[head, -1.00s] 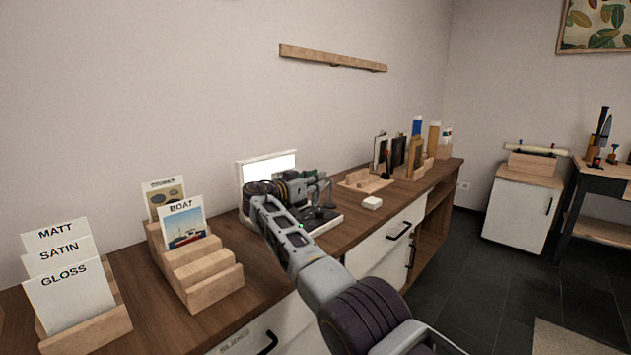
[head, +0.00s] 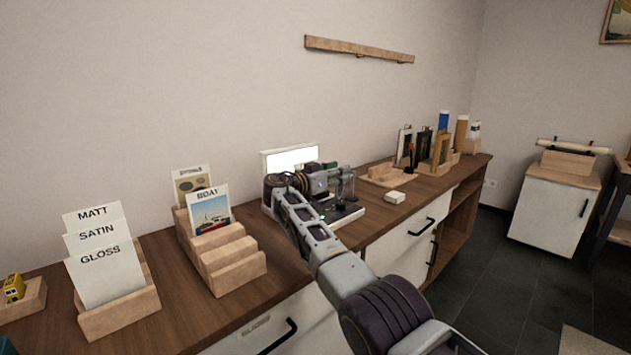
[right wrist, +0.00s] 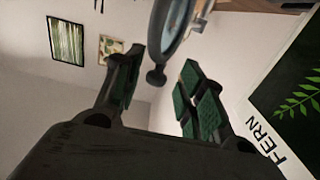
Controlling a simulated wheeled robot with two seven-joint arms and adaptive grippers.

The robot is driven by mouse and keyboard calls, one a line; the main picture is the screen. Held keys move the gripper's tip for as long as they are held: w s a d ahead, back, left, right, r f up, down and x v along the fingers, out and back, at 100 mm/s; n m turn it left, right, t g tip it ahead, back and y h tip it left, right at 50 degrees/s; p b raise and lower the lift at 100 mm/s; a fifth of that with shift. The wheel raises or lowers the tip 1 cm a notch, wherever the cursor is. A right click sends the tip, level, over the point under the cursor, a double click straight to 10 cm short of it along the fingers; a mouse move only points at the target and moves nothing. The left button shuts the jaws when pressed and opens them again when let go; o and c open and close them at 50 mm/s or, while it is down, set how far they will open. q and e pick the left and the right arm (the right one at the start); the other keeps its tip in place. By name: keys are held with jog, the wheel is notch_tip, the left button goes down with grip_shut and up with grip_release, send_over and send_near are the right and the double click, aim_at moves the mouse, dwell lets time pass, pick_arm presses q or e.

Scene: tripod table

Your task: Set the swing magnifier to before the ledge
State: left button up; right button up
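In the right wrist view, the swing magnifier shows as a round lens in a dark rim (right wrist: 172,28), with a short dark knob (right wrist: 156,76) at its lower edge. My right gripper (right wrist: 160,85) is open. Its two green-padded fingers stand on either side of the knob, with a visible gap on each side. In the head view my right gripper (head: 345,180) is over the counter in front of a lit white panel (head: 291,157); my arm hides much there, and I cannot make out the magnifier clearly. A wooden ledge (head: 358,49) is fixed to the wall above. My left gripper is not in view.
Card racks (head: 226,258) stand left on the counter. A small white block (head: 394,197) and a wooden stand (head: 388,177) are to the right, with upright frames (head: 424,147) behind. A FERN card (right wrist: 290,110) is close at the right in the wrist view.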

jog(key=v, duration=1.1)
dwell(0.3)
jog(key=shift+c, duration=0.5)
